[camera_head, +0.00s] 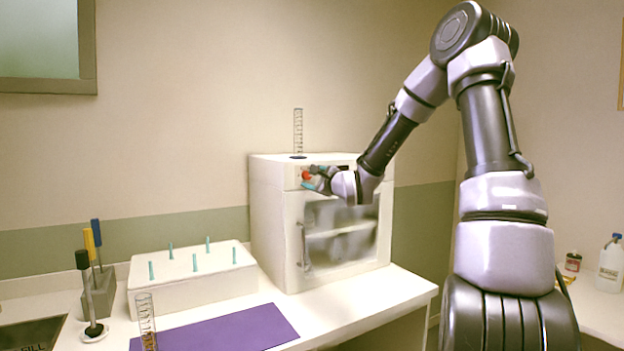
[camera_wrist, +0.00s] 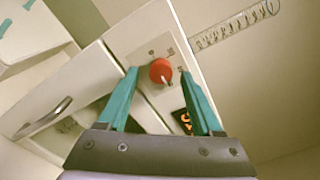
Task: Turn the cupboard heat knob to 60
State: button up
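The cupboard (camera_head: 270,225) is a white cabinet with a glazed door, standing on the counter against the wall. Its red heat knob (camera_wrist: 160,71) sits on the panel above the door, with a pale pointer mark and small labels around it that are too small to read. The knob also shows in the head view (camera_head: 306,175). My gripper (camera_wrist: 162,72) is in front of the panel, with its teal fingers open on either side of the knob. Gaps show between the fingers and the knob. An orange display (camera_wrist: 184,121) is partly hidden by the right finger.
A clear graduated cylinder (camera_head: 298,132) stands on the cupboard. The door handle (camera_head: 303,245) is at the front left. A white box with teal pegs (camera_head: 192,285), a purple mat (camera_head: 232,331) and a tool holder (camera_head: 99,293) are to the left.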

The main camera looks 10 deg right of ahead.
jog(key=v, duration=1)
jog(key=shift+s, duration=0.4)
jog(key=shift+d, duration=0.1)
jog(key=s+d+r+n+g+h, duration=0.1)
jog(key=s+n+g, duration=0.4)
jog(key=s, duration=0.9)
jog(key=s+r+n+g+h, duration=0.2)
jog(key=s+n+g, duration=0.3)
jog(key=s+n, duration=0.7)
jog(key=s, duration=0.3)
jog(key=shift+d+r, duration=0.35)
jog(key=shift+d, duration=0.05)
